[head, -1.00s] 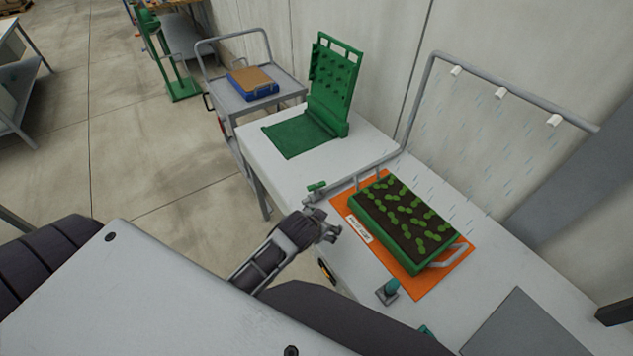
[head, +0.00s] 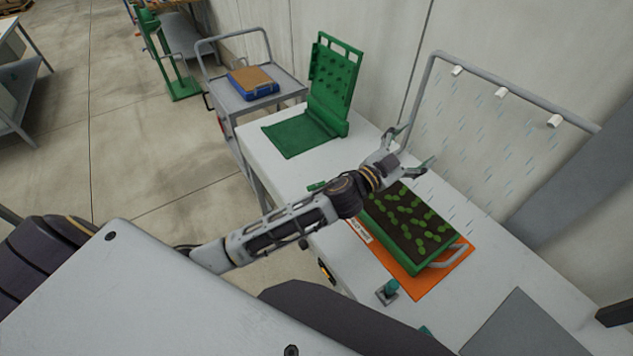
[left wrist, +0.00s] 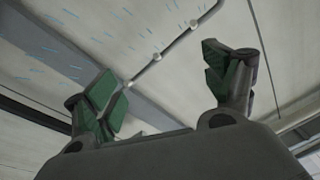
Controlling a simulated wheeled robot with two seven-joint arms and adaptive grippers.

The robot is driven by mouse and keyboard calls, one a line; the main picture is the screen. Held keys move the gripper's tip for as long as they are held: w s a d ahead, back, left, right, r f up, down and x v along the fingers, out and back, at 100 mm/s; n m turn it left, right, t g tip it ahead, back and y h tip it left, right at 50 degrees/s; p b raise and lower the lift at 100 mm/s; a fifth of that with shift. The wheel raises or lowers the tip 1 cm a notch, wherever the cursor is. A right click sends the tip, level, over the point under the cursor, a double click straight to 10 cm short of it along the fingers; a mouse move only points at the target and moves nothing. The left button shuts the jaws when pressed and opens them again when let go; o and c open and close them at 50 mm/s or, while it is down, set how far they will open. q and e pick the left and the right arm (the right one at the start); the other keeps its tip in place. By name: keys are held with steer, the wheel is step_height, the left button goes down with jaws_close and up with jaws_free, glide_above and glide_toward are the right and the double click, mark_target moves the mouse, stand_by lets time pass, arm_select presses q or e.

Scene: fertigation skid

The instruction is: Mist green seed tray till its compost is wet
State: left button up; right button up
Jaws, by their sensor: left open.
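The green seed tray (head: 410,229) with dark compost and several rows of green seedlings sits on an orange mat (head: 428,284) on the bench. A grey pipe frame (head: 436,85) with white nozzles (head: 501,92) stands behind it, and blue streaks of spray fall from the nozzles over the tray. The nozzles also show in the left wrist view (left wrist: 157,56). My left gripper (head: 411,148) is open and empty, above the tray's far left end, which the arm hides.
A green upright pegged stand (head: 333,88) is on the bench's far end, with a trolley (head: 262,104) carrying a blue box (head: 253,91) beyond. A teal button-like knob (head: 389,288) stands by the mat. A grey plate (head: 522,325) lies at the near right.

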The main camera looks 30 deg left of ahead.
arm_select(q)
steer(key=s+d+r+m+g+h, duration=0.3)
steer(key=d+r+m+g+h, duration=0.1)
steer(key=d+m+h, duration=0.25)
steer(key=s+d+m+g+h, duration=0.3)
steer(key=d+m+g, duration=0.1)
steer(key=m+g, duration=0.25)
steer(key=m+g+y, duration=0.2)
steer(key=g+y, duration=0.5)
steer(key=y, duration=1.2)
glide_above(316, 185)
step_height(316, 185, down, 14)
steer(key=shift+f, duration=0.15)
arm_select(e)
steer(key=shift+w, duration=0.25)
arm_select(q)
steer(key=shift+f, duration=0.15)
steer(key=shift+f+p, duration=1.25)
steer(key=shift+f, duration=5.55)
arm_select(e)
steer(key=shift+r, duration=1.25)
